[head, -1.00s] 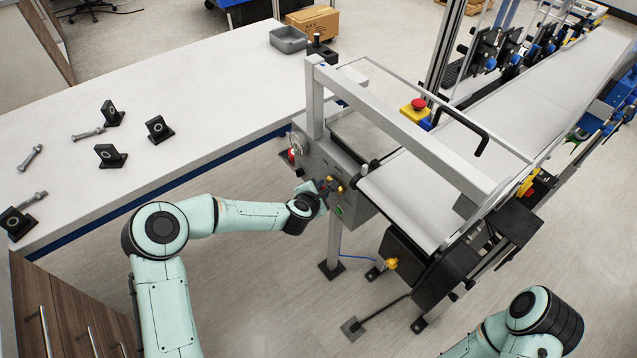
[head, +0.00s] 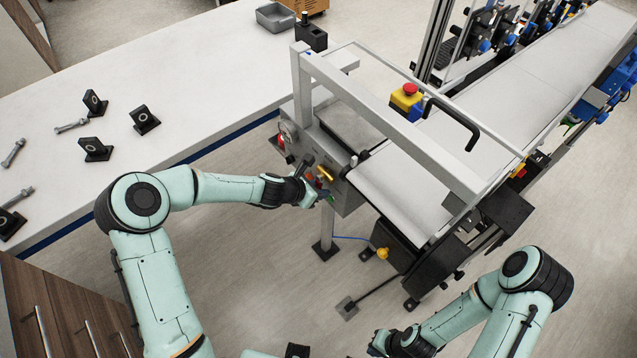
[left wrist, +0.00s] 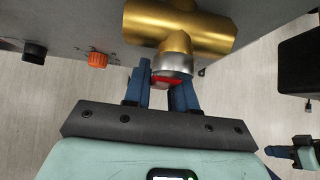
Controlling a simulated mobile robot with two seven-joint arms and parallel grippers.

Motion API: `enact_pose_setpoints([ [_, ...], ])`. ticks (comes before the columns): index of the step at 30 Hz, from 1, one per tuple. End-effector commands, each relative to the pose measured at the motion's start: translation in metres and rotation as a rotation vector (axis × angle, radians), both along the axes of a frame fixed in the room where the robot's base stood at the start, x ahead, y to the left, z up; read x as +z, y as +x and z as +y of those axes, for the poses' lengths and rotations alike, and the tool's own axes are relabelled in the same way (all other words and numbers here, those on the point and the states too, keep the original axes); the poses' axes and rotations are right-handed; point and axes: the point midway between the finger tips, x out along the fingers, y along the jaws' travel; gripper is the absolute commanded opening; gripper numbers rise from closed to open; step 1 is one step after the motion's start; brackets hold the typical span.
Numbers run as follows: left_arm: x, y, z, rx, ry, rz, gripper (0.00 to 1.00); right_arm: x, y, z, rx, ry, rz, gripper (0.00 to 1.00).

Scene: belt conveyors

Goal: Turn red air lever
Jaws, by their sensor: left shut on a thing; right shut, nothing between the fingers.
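The red air lever (left wrist: 166,82) shows as a red strip between the blue fingers of my left gripper (left wrist: 165,92) in the left wrist view. The gripper is shut on it, and the fingers hide much of it. A brass valve body (left wrist: 180,25) with a silver collar is just beyond the fingertips. In the head view my left gripper (head: 311,192) is at the front of the grey control box, close to the brass fitting (head: 325,172). My right gripper (head: 383,344) is shut and empty at the bottom of the head view, well away from the box.
The conveyor (head: 410,195) with its grey frame stands right of the box. A yellow emergency stop with a red button (head: 408,92) is on it. An orange knob (left wrist: 97,60) and a black knob (left wrist: 35,52) are beside the valve. A white table (head: 190,75) holds black brackets and bolts.

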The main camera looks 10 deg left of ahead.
Motion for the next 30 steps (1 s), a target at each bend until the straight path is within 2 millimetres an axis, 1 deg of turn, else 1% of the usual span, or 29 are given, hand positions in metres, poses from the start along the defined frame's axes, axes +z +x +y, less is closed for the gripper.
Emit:
enact_pose_setpoints([
  [15,0.0008,-0.0028,-0.0008,0.003,-0.019,0.012,0.00,0.0001,-0.0001,0.0000,0.000,0.000,0.000,0.00],
  [16,0.0008,-0.0028,-0.0008,0.003,-0.019,0.012,0.29,0.0001,-0.0001,0.0000,0.000,0.000,0.000,0.00],
  [18,0.0008,-0.0028,-0.0009,0.002,-0.019,0.012,0.47,0.0002,-0.0001,0.0000,0.000,0.000,0.000,0.00],
  [26,0.0003,-0.0032,-0.0007,0.001,-0.017,0.012,0.47,0.0001,-0.0001,0.0000,0.000,0.000,0.000,0.00],
  [30,0.0049,-0.0065,0.0024,0.001,-0.016,0.011,0.47,-0.0004,-0.0004,0.0000,0.000,0.000,0.001,0.00],
])
